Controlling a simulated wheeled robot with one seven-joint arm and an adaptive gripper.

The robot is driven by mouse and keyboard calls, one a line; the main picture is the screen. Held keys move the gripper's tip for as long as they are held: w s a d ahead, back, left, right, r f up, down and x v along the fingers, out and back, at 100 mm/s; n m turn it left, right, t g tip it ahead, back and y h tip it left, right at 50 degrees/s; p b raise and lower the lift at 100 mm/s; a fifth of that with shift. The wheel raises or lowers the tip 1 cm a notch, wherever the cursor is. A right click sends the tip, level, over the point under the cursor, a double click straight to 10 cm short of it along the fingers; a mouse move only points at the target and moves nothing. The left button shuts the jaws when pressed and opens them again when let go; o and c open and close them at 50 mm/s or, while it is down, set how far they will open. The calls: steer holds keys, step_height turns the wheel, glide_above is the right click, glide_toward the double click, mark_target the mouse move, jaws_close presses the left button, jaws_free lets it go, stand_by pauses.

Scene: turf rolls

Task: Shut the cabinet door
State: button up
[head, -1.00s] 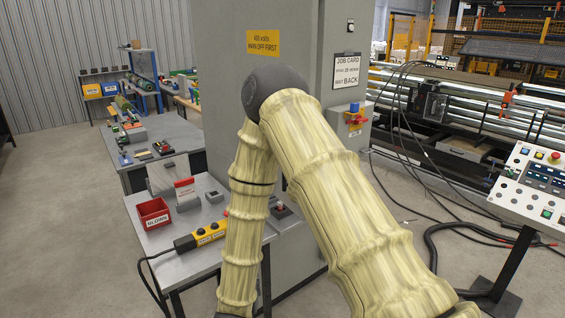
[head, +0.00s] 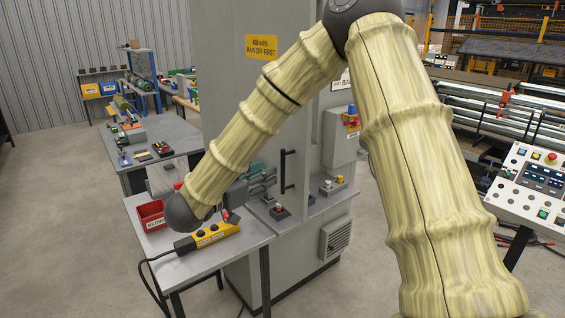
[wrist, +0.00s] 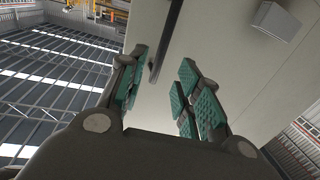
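The tall grey cabinet (head: 235,100) stands in the middle of the head view, with a yellow sign on the panel facing me. A black upright bar handle (head: 287,170) is on this panel near its right edge. How far the door stands open cannot be told clearly. My gripper (head: 268,181), with teal finger pads, is just left of the handle, pointing right. In the wrist view, my gripper (wrist: 160,88) is open and empty. The dark handle (wrist: 165,45) shows ahead between the finger directions, apart from the pads, against the pale panel (wrist: 225,60).
A metal table (head: 215,262) in front holds a red bin (head: 151,214) and a yellow button box (head: 212,235), close under my wrist. A ledge with buttons (head: 333,186) juts from the cabinet. A control console (head: 540,185) stands at right. Floor at left is clear.

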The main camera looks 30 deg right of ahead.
steer(key=p+x, duration=0.2)
steer(key=x, duration=0.6)
steer(key=shift+p, duration=0.4)
jaws_close()
